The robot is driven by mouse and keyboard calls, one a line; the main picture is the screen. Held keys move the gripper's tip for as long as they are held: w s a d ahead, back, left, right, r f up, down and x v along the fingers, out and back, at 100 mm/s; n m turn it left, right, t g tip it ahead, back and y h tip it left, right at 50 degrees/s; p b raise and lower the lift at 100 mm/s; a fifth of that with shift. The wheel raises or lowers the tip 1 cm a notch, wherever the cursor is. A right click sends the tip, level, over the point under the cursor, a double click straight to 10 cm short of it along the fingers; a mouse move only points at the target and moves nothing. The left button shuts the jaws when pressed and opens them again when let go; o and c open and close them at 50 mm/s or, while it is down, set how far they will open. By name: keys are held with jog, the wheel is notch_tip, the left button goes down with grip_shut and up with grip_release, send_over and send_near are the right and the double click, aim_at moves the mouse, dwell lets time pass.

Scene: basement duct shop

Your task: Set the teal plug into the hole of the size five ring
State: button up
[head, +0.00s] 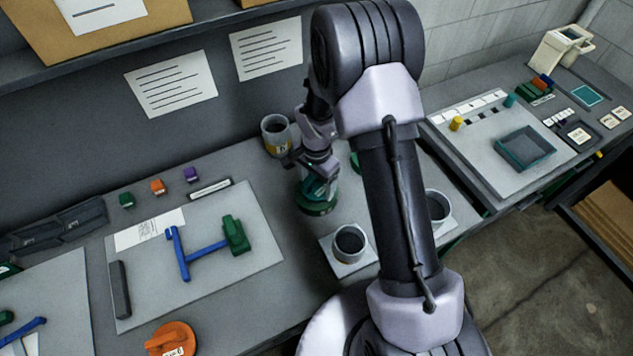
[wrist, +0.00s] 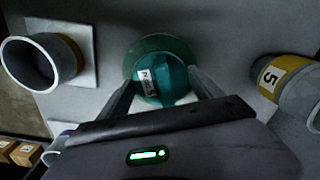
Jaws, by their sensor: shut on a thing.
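The teal plug (head: 315,187) is between the fingers of my gripper (head: 317,172), which is shut on it. In the wrist view the plug (wrist: 163,80) shows its round teal top with a small white label, over a wider green round part (wrist: 150,50). I cannot tell whether that part belongs to the plug or lies under it. The size five ring (wrist: 275,78), grey with a yellow band marked 5, stands at the right of the wrist view, apart from the plug. In the head view this ring (head: 274,128) stands on the bench behind my gripper, its hole facing up.
A grey ring (head: 350,243) stands on a white plate in front of my gripper; another (head: 438,207) is right of my arm. A grey mat (head: 240,278) with blue and green parts lies left. An orange round piece (head: 170,338) is near the front edge.

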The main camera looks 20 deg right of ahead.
aim_at(317, 187)
jog(key=shift+f+b, duration=0.4)
jog(key=shift+f, duration=0.1)
jog(key=o, duration=1.8)
jog(key=shift+r, duration=0.15)
notch_tip(317, 187, up, 17)
jog(key=p, duration=0.4)
jog(key=shift+r, duration=0.1)
